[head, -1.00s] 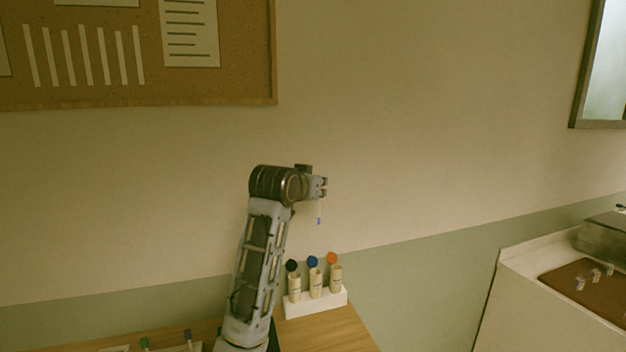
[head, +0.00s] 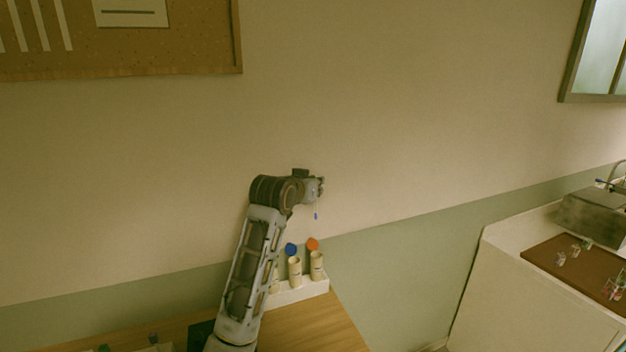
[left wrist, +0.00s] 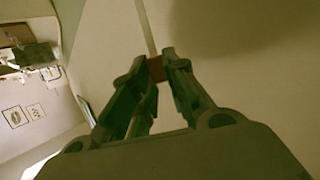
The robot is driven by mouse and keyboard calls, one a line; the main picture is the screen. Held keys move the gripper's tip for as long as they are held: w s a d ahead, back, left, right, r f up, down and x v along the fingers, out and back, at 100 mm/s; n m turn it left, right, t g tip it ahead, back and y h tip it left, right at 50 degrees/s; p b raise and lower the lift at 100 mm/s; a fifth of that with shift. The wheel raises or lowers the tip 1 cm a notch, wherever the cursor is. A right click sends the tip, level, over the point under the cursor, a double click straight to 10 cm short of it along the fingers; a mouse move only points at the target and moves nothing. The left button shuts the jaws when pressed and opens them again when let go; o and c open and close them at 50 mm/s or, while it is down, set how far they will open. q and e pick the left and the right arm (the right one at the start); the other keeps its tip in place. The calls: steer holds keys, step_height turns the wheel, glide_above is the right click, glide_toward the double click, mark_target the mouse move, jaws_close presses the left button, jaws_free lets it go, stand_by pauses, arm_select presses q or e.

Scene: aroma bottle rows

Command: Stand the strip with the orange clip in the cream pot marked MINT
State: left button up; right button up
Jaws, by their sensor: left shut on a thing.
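My left gripper (head: 321,188) is raised above and behind the white rack, near the wall. In the left wrist view its fingers (left wrist: 157,60) are shut on an orange-brown clip (left wrist: 156,70), and a thin pale strip (left wrist: 146,25) runs out from it. In the head view a small blue tip (head: 316,216) hangs below the gripper; the strip itself is too faint to make out. Cream pots (head: 295,273) (head: 317,266) stand in the white rack (head: 304,291); another is mostly behind my arm. Their labels are too small to read, so I cannot tell which is MINT. My right gripper is not in view.
The wooden table (head: 325,325) is clear in front of the rack. A white counter (head: 500,236) with a brown tray (head: 545,252) of small items stands apart at right.

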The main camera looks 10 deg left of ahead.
arm_select(q)
steer(key=shift+w+d+f, duration=0.1)
steer(key=shift+w+f, duration=0.1)
steer(key=shift+f, duration=0.3)
steer(key=shift+w+d+f, duration=0.1)
steer(key=shift+w+f, duration=0.1)
steer(key=shift+f, duration=0.3)
steer(key=shift+s+f, duration=0.2)
steer(key=shift+f, duration=0.4)
steer(key=shift+s+f, duration=0.2)
steer(key=shift+f, duration=0.35)
steer(key=shift+f, duration=0.1)
step_height(320, 180, down, 16)
stand_by(0.8)
steer(key=o, duration=0.8)
steer(key=shift+c, duration=0.2)
